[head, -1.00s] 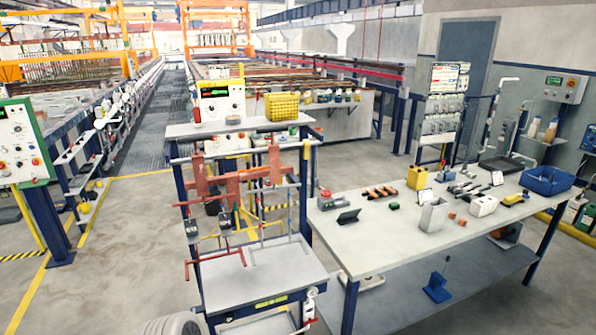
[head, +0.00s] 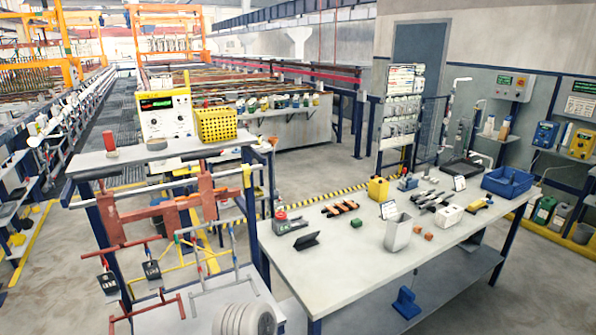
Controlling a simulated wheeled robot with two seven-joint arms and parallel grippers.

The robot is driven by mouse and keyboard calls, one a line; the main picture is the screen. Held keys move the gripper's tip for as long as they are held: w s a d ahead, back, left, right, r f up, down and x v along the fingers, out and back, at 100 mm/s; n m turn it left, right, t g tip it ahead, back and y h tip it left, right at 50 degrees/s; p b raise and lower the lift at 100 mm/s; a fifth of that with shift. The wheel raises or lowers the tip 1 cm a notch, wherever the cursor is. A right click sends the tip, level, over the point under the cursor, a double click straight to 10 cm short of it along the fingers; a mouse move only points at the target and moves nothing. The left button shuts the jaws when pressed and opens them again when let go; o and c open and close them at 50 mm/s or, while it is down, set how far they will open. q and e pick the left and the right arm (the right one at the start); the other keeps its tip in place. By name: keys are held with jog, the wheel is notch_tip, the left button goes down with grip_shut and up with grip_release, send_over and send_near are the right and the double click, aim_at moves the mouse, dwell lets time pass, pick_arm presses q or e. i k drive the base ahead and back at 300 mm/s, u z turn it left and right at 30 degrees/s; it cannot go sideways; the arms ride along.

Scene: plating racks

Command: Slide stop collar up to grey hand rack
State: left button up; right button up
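The grey hand rack (head: 229,262) hangs at the right of the rack stand, its thin grey rods low over the stand's lower shelf. A red hand rack (head: 152,305) hangs to its left, and a yellow rack frame (head: 181,249) shows behind. A small yellow piece (head: 248,176) sits near the right end of the stand's upper rail; I cannot tell whether it is the stop collar. No other collar is clear at this size.
A white workbench (head: 345,262) with a blue bin (head: 512,182), a grey holder (head: 398,232) and small tools stands to the right. A yellow basket (head: 216,124) sits on the stand's top shelf.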

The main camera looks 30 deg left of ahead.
aim_at(246, 180)
jog(key=u, duration=0.25)
jog(key=i, duration=1.05)
jog(key=u, duration=0.6)
